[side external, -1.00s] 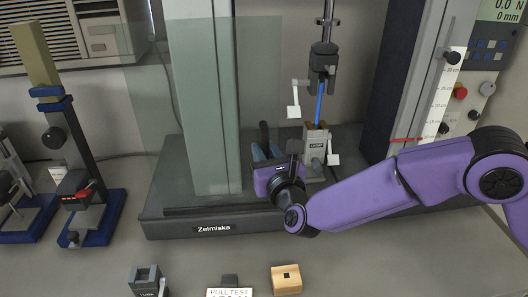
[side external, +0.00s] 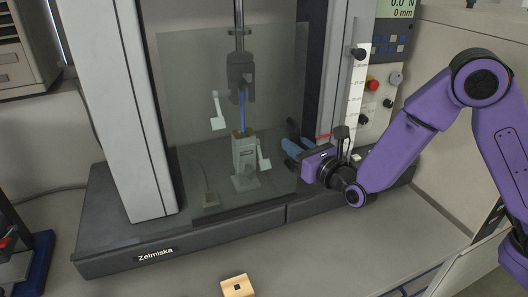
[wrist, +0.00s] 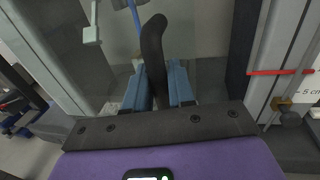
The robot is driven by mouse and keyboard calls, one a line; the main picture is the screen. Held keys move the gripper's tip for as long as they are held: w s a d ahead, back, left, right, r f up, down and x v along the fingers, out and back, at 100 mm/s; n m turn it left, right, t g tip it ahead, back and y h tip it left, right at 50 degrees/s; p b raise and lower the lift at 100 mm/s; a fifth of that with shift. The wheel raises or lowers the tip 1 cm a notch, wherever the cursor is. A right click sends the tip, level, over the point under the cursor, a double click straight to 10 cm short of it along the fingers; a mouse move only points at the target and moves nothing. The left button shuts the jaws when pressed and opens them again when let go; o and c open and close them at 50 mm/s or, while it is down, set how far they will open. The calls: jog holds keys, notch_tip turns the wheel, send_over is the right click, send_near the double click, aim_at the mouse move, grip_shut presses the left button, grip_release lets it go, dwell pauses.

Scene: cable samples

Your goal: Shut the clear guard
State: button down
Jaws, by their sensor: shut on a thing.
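The clear guard (side external: 190,125) is a thin tinted panel on the test machine. In the side view it stands in front of the clamps and the blue cable sample (side external: 241,112). My gripper (side external: 297,147) is at the guard's right edge. In the wrist view, the blue fingers of my gripper (wrist: 160,88) are shut on a dark upright handle (wrist: 153,45), one on each side. The handle's lower part is partly hidden between the fingers. The upper clamp (side external: 240,73) and lower clamp (side external: 245,158) show through the panel.
The machine's left column (side external: 110,110) and right column (side external: 335,80) flank the guard. A control panel with a red button (side external: 373,84) is at the right. A wooden block (side external: 237,286) sits on the bench in front. The bench at front right is clear.

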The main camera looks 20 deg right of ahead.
jog(key=shift+d, duration=2.3)
jog(key=c, duration=1.1)
grip_release()
jog(key=shift+d, duration=0.1)
jog(key=shift+a, duration=0.2)
jog(key=shift+s+d, duration=0.6)
jog(key=shift+s, duration=2.25)
jog(key=shift+s+d, duration=0.55)
jog(key=shift+s, duration=2.25)
jog(key=shift+s+d, duration=0.6)
jog(key=shift+s, duration=2.25)
